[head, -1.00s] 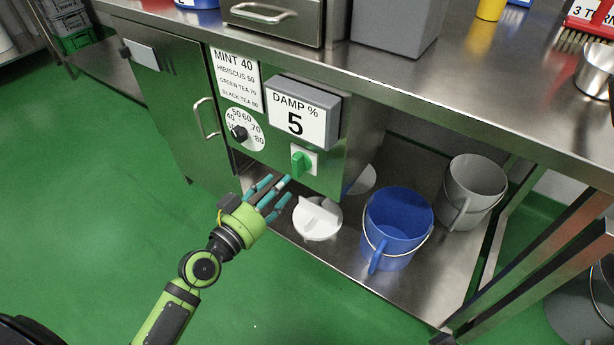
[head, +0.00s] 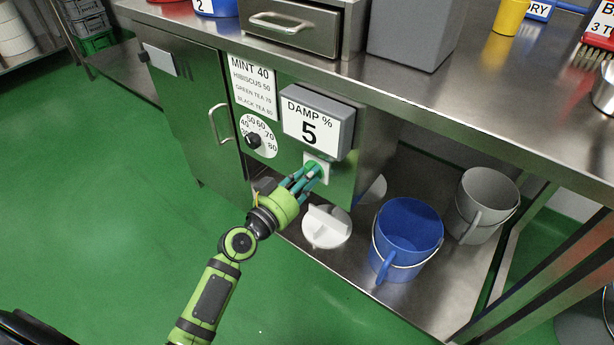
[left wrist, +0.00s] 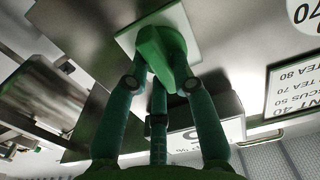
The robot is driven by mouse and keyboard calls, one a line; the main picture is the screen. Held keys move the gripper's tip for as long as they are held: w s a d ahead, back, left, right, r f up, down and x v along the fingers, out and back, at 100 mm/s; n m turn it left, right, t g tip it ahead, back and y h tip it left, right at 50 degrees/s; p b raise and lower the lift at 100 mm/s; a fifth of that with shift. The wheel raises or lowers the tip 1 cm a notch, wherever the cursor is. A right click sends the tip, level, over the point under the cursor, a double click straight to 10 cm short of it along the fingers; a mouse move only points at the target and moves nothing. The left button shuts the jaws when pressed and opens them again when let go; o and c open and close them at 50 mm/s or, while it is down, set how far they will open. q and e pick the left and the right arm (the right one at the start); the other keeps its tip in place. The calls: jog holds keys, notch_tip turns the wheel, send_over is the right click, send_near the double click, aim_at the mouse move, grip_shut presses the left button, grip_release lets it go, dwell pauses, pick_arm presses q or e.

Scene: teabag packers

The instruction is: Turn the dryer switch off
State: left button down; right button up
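The dryer switch is a green knob on a pale square plate, low on the steel cabinet front under the damp display. In the head view the knob (head: 313,166) is mostly hidden by my left gripper (head: 311,174). The left wrist view shows the knob (left wrist: 158,45) between the fingertips of my left gripper (left wrist: 160,78). The fingers converge on it from both sides, with another finger below, and appear to touch it. The damp display (head: 317,122) reads "DAMP % 5". My right gripper is not in view.
A black dial (head: 254,140) and a tea list (head: 253,88) are left of the switch. A white-handled round lid (head: 327,228), a blue bucket (head: 408,226) and a grey bucket (head: 487,196) stand on the lower shelf. The worktop edge (head: 420,100) overhangs the panel.

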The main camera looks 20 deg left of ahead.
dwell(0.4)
pick_arm(q)
jog(key=n, duration=0.6)
jog(key=n+p, duration=0.1)
jog(key=n, duration=0.5)
jog(key=a+n, duration=0.1)
jog(key=n, duration=0.5)
jog(key=shift+w+p, duration=0.2)
jog(key=shift+p, duration=0.1)
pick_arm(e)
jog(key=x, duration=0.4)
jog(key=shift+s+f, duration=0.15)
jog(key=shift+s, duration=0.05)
